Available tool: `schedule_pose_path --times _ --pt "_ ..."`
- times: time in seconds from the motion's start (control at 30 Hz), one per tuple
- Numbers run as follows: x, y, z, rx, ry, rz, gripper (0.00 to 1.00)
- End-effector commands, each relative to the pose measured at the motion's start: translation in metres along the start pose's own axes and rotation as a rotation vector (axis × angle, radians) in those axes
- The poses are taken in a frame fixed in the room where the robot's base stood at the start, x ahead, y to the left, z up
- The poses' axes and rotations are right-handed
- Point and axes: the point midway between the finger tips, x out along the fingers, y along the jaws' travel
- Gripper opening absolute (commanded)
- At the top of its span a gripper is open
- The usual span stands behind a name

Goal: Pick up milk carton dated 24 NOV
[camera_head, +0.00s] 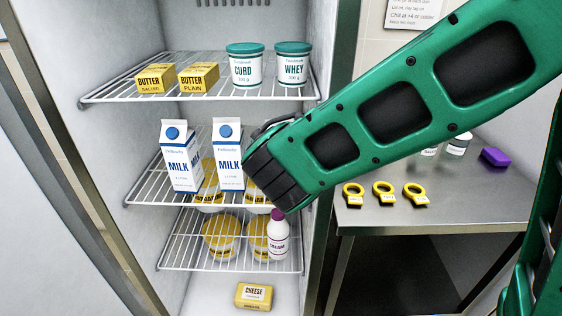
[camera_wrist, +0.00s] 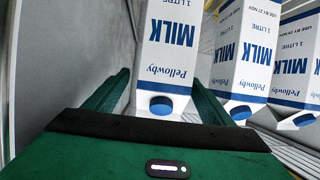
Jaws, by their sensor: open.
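Three white and blue milk cartons show upside down in the wrist view. The left one (camera_wrist: 170,48) stands between the fingers of my open gripper (camera_wrist: 157,95), its blue cap towards the palm. The middle carton (camera_wrist: 243,55) and right carton (camera_wrist: 297,65) stand to the right, outside the fingers. Small "USE BY ... In the head view two cartons stand upright on the middle wire shelf, a left one (camera_head: 181,160) and a right one (camera_head: 228,158). My arm hides the fingers and the third carton there.
Butter packs (camera_head: 198,77) and the curd (camera_head: 245,66) and whey tubs sit above. The fridge wall is close left of my gripper in the wrist view. A steel counter (camera_head: 440,215) stands outside.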

Motion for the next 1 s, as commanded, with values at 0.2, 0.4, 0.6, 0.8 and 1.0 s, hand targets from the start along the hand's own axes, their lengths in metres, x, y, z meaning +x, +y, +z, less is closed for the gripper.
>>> schedule_pose_path --times 0.2,0.4,0.6,0.8,1.0 --pt "0.025 -0.003 0.0 0.001 -0.001 0.003 0.77" --pt "0.047 -0.004 -0.001 0.0 0.0 0.002 0.77" --pt "0.049 -0.004 -0.001 0.0 0.0 0.0 0.77" --pt "0.048 -0.004 -0.001 0.0 0.0 0.001 0.34" --pt "0.048 -0.004 -0.003 0.002 0.003 0.001 0.0"
